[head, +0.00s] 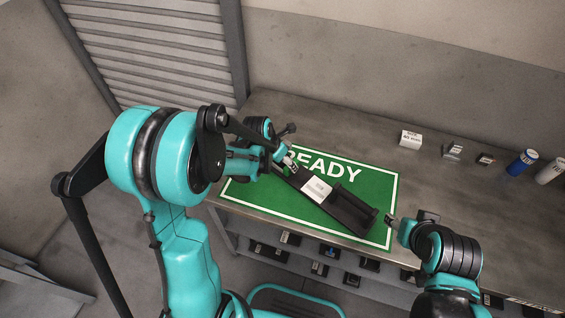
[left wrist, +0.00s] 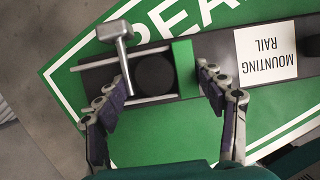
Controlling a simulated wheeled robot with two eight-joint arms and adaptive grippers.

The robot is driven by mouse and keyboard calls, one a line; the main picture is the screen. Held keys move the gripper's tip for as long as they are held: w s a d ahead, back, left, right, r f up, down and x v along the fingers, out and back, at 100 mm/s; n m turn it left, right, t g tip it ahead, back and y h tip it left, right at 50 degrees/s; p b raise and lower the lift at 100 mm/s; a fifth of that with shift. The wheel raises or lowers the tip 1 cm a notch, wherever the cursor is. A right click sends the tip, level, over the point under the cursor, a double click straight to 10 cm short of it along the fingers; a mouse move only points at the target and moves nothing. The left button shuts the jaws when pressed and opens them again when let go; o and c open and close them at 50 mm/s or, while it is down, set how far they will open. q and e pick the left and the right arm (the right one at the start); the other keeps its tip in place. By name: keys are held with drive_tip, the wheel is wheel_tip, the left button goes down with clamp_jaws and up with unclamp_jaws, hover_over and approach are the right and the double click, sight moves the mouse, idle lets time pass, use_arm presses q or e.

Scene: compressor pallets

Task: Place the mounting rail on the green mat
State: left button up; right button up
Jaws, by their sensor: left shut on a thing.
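The mounting rail (head: 338,208) is a long black piece with a white label, lying diagonally over the green mat (head: 382,182). I cannot tell whether it touches the mat. In the left wrist view the rail (left wrist: 218,45) shows its "MOUNTING RAIL" label, a dark round disc, metal rods and a small hammer-shaped metal part. My left gripper (head: 283,160) is at the rail's far left end. Its fingers (left wrist: 165,85) are on either side of the section with the disc, shut on the rail. My right gripper (head: 391,222) is empty near the mat's right edge; its finger opening is unclear.
A white box (head: 411,138), small items (head: 452,150), a blue can (head: 522,162) and a white can (head: 551,171) stand at the table's back right. A shelf below the front edge holds several dark items (head: 330,251). A slatted shutter (head: 155,50) stands behind left.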

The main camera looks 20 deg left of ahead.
use_arm(q)
drive_tip(key=shift+r, duration=0.1)
drive_tip(key=o, duration=1.8)
drive_tip(key=shift+o, duration=0.2)
drive_tip(key=p+v, duration=0.5)
drive_tip(key=v, duration=0.6)
drive_tip(key=s+d+r+m+t+y, duration=0.1)
drive_tip(key=s+r+m, duration=0.3)
drive_tip(key=m, duration=1.1)
drive_tip(key=s+d+r+m+t+y, duration=0.1)
drive_tip(key=s+r+m, duration=0.4)
drive_tip(key=s+m, duration=0.5)
drive_tip(key=m+t, duration=0.1)
drive_tip(key=m, duration=0.5)
drive_tip(key=shift+s, duration=0.35)
